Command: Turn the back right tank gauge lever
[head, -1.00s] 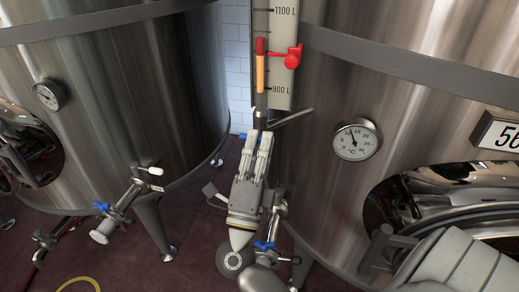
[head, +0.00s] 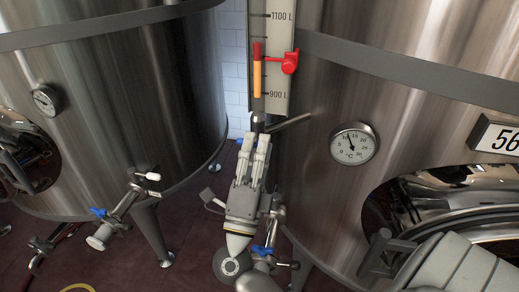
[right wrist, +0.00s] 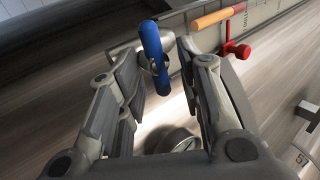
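The tank gauge (head: 278,60) is a tall scale with a red pointer (head: 290,62) and an orange-red column. At its foot, the blue gauge lever (right wrist: 155,55) shows clearly in the right wrist view, on a round metal valve fitting. In the head view only a small blue bit of the lever (head: 240,140) shows beside the fingertips. My right gripper (head: 255,140) points up at the valve below the gauge. In the right wrist view the right gripper (right wrist: 166,75) is open, with the lever between and just beyond its fingertips; contact is unclear. My left gripper is out of view.
Another tank (head: 110,110) stands at left with a blue-handled valve (head: 98,212) low in front. Dark red floor lies between the tanks.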

